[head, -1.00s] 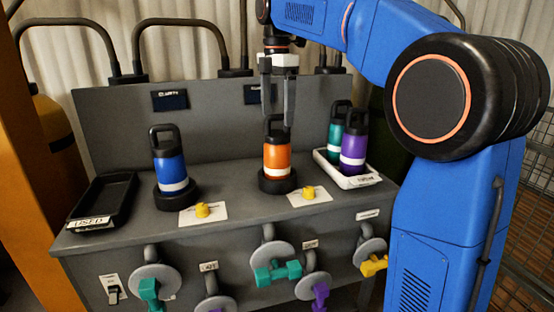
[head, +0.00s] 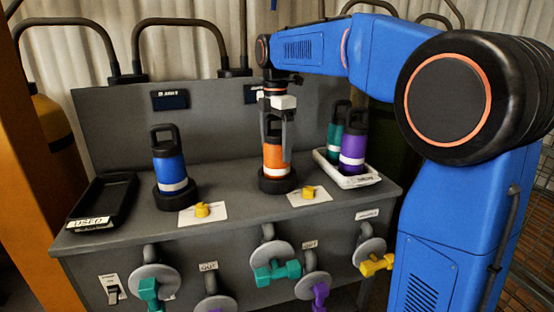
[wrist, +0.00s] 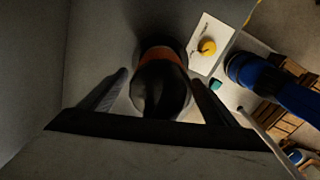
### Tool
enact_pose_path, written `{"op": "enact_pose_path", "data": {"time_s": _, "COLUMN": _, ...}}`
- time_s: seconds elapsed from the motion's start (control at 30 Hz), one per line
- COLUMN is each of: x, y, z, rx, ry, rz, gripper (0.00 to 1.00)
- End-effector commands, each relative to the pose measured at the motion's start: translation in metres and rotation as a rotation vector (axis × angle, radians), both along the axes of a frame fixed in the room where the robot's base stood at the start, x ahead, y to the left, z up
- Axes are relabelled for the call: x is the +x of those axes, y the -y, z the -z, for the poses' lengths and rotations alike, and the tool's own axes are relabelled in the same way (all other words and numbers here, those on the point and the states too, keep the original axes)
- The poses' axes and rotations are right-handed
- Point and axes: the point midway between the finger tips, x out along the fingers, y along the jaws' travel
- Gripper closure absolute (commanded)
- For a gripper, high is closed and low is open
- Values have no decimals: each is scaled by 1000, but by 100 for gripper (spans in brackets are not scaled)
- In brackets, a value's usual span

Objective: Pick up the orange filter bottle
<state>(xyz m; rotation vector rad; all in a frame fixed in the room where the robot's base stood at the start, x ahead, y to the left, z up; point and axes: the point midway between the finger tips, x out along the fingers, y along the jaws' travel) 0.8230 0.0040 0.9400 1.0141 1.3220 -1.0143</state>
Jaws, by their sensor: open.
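The orange filter bottle (head: 273,156) stands upright in a round black holder (head: 277,182) on the grey bench. It has a black cap with a loop handle and a white band near its base. My gripper (head: 276,152) points down over it, with its fingers reaching down to the level of the cap and upper body. In the wrist view the bottle's black cap (wrist: 160,90) lies between the two open fingers (wrist: 160,88), with some orange showing behind it. I cannot tell whether a finger touches the bottle.
A blue bottle (head: 168,160) stands in another holder to the left. An empty black tray (head: 104,198) labelled USED lies at the far left. A white tray (head: 357,181) at right holds a teal bottle (head: 335,138) and a purple bottle (head: 353,150). Yellow knobs sit at the front.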

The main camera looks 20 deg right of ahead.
Motion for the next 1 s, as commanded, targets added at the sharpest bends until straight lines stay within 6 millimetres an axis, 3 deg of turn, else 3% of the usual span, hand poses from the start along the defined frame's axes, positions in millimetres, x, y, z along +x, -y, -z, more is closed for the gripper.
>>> {"op": "enact_pose_path", "data": {"time_s": 0.17, "x": 0, "y": 0, "z": 0, "rx": 0, "ry": 0, "rz": 0, "gripper": 18}}
{"op": "enact_pose_path", "data": {"time_s": 0.27, "x": 0, "y": 0, "z": 0, "rx": 0, "ry": 0, "rz": 0, "gripper": 37}}
{"op": "enact_pose_path", "data": {"time_s": 0.43, "x": 0, "y": 0, "z": 0, "rx": 0, "ry": 0, "rz": 0, "gripper": 78}}
{"op": "enact_pose_path", "data": {"time_s": 0.47, "x": 0, "y": 0, "z": 0, "rx": 0, "ry": 1, "rz": 0, "gripper": 80}}
{"op": "enact_pose_path", "data": {"time_s": 0.77, "x": 0, "y": 0, "z": -5, "rx": 1, "ry": 3, "rz": 0, "gripper": 80}}
{"op": "enact_pose_path", "data": {"time_s": 1.0, "x": 1, "y": 0, "z": -39, "rx": 0, "ry": 4, "rz": 0, "gripper": 80}}
